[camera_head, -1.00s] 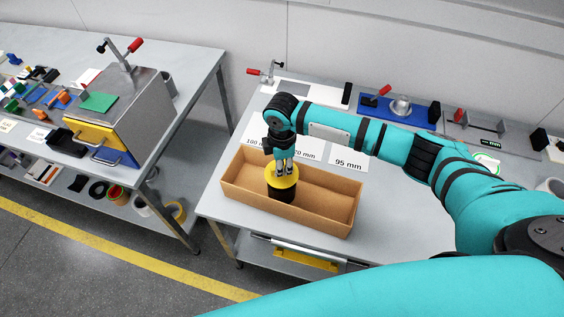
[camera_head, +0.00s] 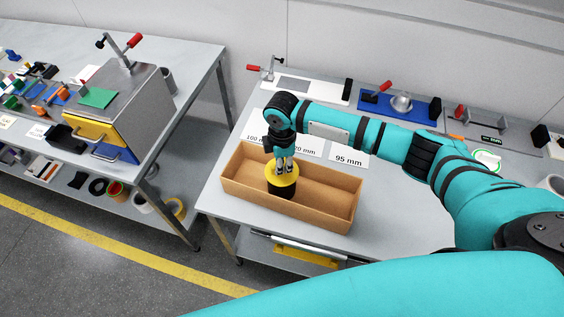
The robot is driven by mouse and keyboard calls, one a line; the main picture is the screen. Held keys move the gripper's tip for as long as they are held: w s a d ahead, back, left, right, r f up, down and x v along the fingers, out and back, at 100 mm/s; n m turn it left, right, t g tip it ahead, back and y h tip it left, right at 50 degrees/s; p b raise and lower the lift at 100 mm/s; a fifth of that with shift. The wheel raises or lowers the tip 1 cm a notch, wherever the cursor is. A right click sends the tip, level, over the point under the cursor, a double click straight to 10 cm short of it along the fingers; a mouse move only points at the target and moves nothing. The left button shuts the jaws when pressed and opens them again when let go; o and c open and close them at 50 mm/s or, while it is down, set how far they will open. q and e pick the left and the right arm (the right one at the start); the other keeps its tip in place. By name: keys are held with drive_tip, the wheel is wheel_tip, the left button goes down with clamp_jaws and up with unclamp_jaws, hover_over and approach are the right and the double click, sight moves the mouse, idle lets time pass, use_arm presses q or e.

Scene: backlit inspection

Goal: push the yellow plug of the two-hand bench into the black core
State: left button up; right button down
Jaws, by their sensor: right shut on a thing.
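The yellow plug (camera_head: 273,178) shows as a yellow round top on the black core (camera_head: 281,193), a short dark cylinder. Both are within the left half of an open cardboard box (camera_head: 330,207). My right gripper (camera_head: 284,171) points down from above and is shut on the yellow plug, its fingertips at the middle of the top. The plug and core look upright and in line. How deep the plug sits in the core cannot be told. The core's bottom is hidden by the box's front wall. My left gripper is out of view.
White cards (camera_head: 349,157) lie behind the box. Fixtures, including a blue plate (camera_head: 420,113) and a red-handled clamp (camera_head: 268,68), line the bench's back. A metal cabinet (camera_head: 118,105) stands on the left bench. The box's right half is empty.

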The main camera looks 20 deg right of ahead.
drive_tip(key=shift+f+b, duration=0.5)
drive_tip(key=shift+f, duration=0.7)
drive_tip(key=c, duration=1.3)
unclamp_jaws()
drive_tip(key=shift+o, duration=0.2)
wheel_tip(320, 180, up, 12)
drive_tip(key=shift+s+f, duration=0.1)
